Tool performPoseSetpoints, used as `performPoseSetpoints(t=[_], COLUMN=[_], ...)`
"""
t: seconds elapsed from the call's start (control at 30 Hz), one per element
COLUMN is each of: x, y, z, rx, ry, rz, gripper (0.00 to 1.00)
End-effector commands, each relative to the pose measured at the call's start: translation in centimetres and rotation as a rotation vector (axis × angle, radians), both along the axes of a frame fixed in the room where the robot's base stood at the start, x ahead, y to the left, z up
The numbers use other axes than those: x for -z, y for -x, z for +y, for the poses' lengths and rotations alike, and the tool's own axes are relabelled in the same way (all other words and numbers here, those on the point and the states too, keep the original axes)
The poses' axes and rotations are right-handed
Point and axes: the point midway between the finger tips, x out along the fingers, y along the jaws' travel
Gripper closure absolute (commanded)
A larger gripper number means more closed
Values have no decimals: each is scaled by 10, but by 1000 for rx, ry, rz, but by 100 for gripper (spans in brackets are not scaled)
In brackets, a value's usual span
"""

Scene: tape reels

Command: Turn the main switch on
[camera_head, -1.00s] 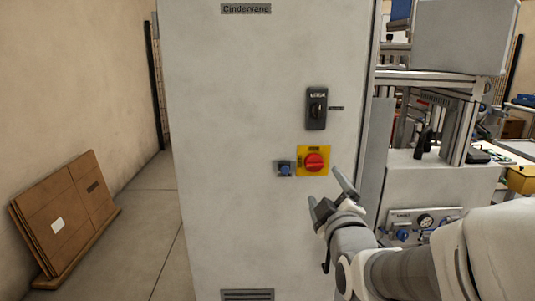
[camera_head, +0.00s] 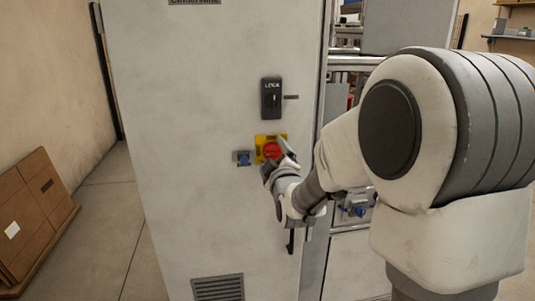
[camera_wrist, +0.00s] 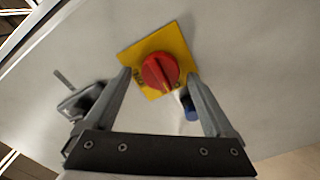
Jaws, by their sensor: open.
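The main switch is a red rotary knob (camera_head: 271,150) on a yellow square plate (camera_head: 261,140), mounted on the front of a tall grey cabinet. In the wrist view the red knob (camera_wrist: 160,71) lies just beyond and between my fingertips, with its grip ridge visible on the yellow plate (camera_wrist: 178,38). My gripper (camera_wrist: 160,76) is open, with one finger on each side of the knob; I cannot tell whether either touches it. In the head view my gripper (camera_head: 275,163) partly covers the lower part of the plate.
A blue button (camera_head: 243,158) sits left of the switch; it shows beside the right finger in the wrist view (camera_wrist: 190,108). A black latch handle (camera_head: 271,98) is above. The cabinet (camera_head: 180,130) fills the middle. Cardboard (camera_head: 35,215) leans at left, beside clear floor.

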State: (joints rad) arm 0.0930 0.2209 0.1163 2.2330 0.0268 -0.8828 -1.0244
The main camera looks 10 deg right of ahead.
Motion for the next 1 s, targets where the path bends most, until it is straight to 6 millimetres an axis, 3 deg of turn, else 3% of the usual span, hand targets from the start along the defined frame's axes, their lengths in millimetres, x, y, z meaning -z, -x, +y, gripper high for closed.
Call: performPoseSetpoints(t=[0.3,0.77,1.0], x=[0,0,1], y=[-2,-2,-2], z=[0,0,0], rx=[0,0,0], ry=[0,0,-18], rz=[0,0,0], gripper=[13,96,97])
